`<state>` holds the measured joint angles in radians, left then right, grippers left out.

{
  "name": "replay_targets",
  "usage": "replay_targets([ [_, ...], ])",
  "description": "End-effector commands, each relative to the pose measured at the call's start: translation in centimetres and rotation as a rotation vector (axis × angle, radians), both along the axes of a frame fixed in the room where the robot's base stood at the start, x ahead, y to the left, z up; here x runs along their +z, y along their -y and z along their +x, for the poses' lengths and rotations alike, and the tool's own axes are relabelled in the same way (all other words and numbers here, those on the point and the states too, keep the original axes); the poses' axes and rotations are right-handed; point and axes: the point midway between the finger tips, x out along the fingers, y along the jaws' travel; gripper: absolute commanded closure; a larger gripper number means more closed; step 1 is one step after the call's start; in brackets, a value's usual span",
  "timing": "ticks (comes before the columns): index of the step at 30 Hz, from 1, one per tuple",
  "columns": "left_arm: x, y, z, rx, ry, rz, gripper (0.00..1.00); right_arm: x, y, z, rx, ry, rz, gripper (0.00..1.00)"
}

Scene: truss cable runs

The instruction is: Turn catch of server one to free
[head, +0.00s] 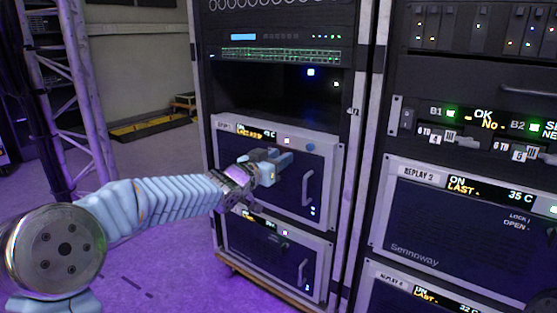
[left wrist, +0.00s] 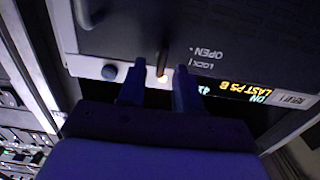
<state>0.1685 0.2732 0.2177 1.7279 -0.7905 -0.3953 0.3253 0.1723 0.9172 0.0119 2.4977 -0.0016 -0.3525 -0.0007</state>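Server one (head: 318,178) is the upper boxed unit in the left rack, with a display strip along its top and a handle on the right. Its front (left wrist: 235,25) shows upside down in the left wrist view, with LOCK and OPEN lettering. The catch (left wrist: 163,59) is a thin dark lever beside that lettering, above a lit button. My left gripper (head: 283,162) is at the server's front and hides the catch in the head view. In the left wrist view its two fingers (left wrist: 158,85) are apart, with the catch between their tips; I cannot tell if they touch it.
A similar unit (head: 270,252) sits below server one. A purple-lit truss (head: 82,90) stands at left. The floor between truss and rack is largely clear.

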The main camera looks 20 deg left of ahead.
Motion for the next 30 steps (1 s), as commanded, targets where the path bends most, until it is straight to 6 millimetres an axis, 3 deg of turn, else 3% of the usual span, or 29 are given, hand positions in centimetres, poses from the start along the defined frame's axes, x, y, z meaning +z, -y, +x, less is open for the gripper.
replay_targets([
  [6, 0.0, 0.0, 0.0, 0.000, 0.000, 0.000, 0.66, 0.0, 0.0, 0.0, 0.000, 0.000, 0.000, 0.57],
  [13, 0.0, 0.0, 0.0, 0.000, 0.000, 0.000, 0.99, 0.0, 0.0, 0.0, 0.000, 0.000, 0.000, 0.57],
  [23, 0.1, 0.0, 0.0, 0.000, -0.003, -0.008, 1.00, 0.2, 0.0, 0.0, 0.000, 0.000, 0.000, 0.57],
  [30, 0.2, -0.1, 0.1, 0.000, -0.034, -0.089, 1.00, 1.5, 0.0, -0.1, 0.002, -0.002, 0.000, 0.57],
])
